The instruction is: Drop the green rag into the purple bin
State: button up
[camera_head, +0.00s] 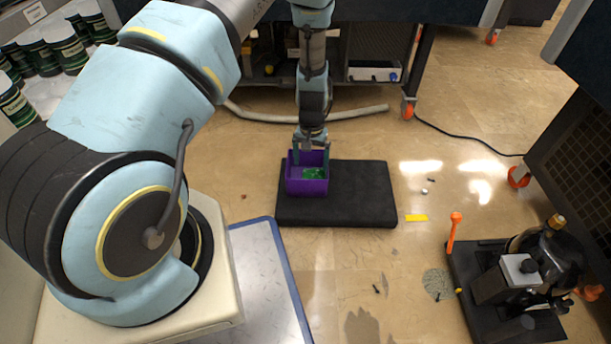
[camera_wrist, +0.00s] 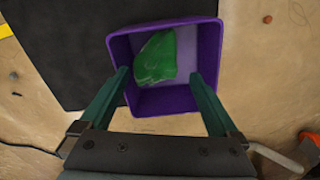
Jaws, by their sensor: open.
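The purple bin (camera_head: 307,187) stands on the left part of a black mat on the floor. In the wrist view the bin (camera_wrist: 209,50) is seen from above, with its open top facing me. The green rag (camera_wrist: 157,58) lies inside the bin, against its left side; it also shows inside the bin in the head view (camera_head: 314,173). My gripper (camera_wrist: 158,78) is open, its two green fingers apart over the near part of the bin, with nothing between them. In the head view my gripper (camera_head: 311,154) is right above the bin.
The black mat (camera_head: 361,195) has bare room to the right of the bin. A black pump unit (camera_head: 540,265) with an orange-handled part stands at the lower right. A pale hose (camera_head: 355,114) lies behind the mat, and wheeled carts stand around.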

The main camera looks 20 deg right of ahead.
notch_tip(320, 180, up, 11)
jog(key=p, duration=0.4)
jog(key=shift+f, duration=0.1)
dwell(0.3)
jog(key=w+a+r+n+p, duration=0.1)
jog(key=w+a+r+n, duration=0.15)
jog(key=a+r, duration=1.25)
jog(key=s+a+r+n+t+p, duration=0.1)
jog(key=s+a+r+n, duration=0.1)
jog(key=s+a+r, duration=0.45)
jog(key=s+a+r+n+t+p, duration=0.15)
jog(key=s+a+r, duration=0.25)
jog(key=a+r, duration=0.4)
jog(key=w+p+v, duration=0.2)
jog(key=p+v, duration=1)
jog(key=w+r+p+v, duration=0.1)
jog(key=w+p+v, duration=0.2)
jog(key=p+v, duration=0.9)
jog(key=w+p+v, duration=0.3)
jog(key=p+v, duration=0.9)
jog(key=p, duration=0.1)
jog(key=shift+w+d+r+g, duration=0.2)
jog(key=shift+d+r+g, duration=0.25)
jog(key=shift+r, duration=0.35)
